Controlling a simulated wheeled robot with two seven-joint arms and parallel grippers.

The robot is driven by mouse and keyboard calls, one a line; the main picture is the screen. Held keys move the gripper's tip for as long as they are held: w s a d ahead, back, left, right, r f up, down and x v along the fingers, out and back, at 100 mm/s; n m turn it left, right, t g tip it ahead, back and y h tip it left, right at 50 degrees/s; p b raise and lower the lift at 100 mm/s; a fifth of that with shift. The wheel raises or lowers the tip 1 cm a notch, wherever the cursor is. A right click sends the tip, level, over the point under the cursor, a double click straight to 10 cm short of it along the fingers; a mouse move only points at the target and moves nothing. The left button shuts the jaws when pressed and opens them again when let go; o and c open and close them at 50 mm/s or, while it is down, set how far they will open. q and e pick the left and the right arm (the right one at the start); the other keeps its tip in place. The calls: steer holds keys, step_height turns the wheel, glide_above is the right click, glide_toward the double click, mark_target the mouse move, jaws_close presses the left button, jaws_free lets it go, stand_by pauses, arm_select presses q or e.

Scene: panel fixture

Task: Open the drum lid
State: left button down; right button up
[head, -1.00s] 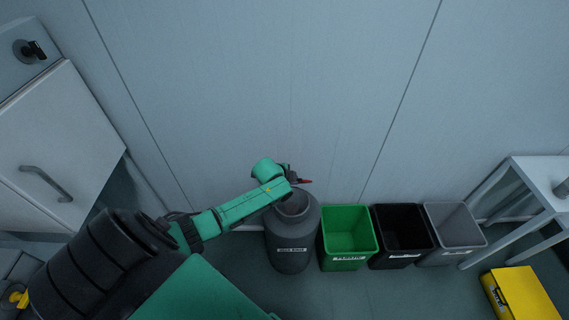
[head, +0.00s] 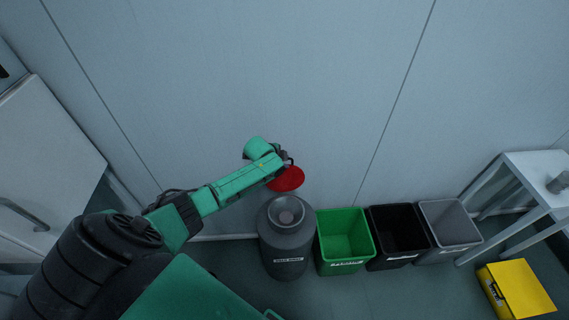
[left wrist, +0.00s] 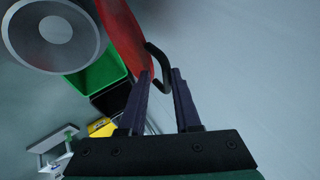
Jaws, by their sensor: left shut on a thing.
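The dark grey drum (head: 287,245) stands upright on the floor against the wall, with a pale label on its front. Its round mouth is uncovered and faces up; the drum also shows in the left wrist view (left wrist: 52,36). The red round lid (head: 287,180) is tilted above and behind the mouth, apart from the rim as far as I can see. My left gripper (head: 287,161) is at the lid's upper edge. In the left wrist view its fingers (left wrist: 165,76) are shut on the lid's black curved handle (left wrist: 158,62). My right gripper is not in view.
Right of the drum stand a green bin (head: 325,250), a black bin (head: 379,250) and a grey bin (head: 425,240). A white table (head: 540,165) and a yellow box (head: 518,290) are farther right. A white cabinet (head: 45,160) is at left. The wall above is clear.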

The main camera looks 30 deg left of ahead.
arm_select(q)
steer(key=shift+f, duration=0.1)
steer(key=c, duration=0.9)
jaws_free()
steer(key=shift+w+a+f, duration=0.1)
steer(key=p+v, duration=0.2)
steer(key=v, duration=1.2)
